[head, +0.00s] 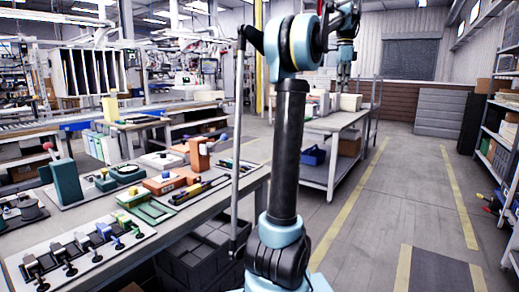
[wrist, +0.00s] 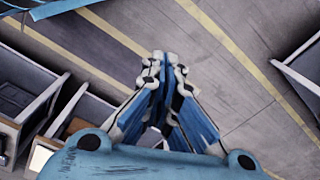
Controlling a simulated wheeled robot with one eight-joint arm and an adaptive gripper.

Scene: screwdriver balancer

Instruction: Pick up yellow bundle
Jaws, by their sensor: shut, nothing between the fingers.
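My gripper (wrist: 166,62) is shut and empty in the wrist view, with its blue-padded fingers together above the grey floor. No workpiece lies near its fingertips there. In the head view a workbench (head: 228,194) stands at the left. A dark tray with small yellow and purple pieces (head: 192,190) lies on it; they are too small to tell if they form the yellow bundle. A yellow block (head: 110,110) stands on a bench farther back. I cannot tell for sure which is the yellow bundle. The wrist view does not show it.
Clamps on a white plate (head: 72,258), a green frame (head: 143,206) and an orange device (head: 199,154) crowd the workbench. Dark crates (head: 195,262) sit below it. A second table (head: 338,128) stands behind my arm. The floor at the right (head: 400,205) is clear, before shelves (head: 500,130).

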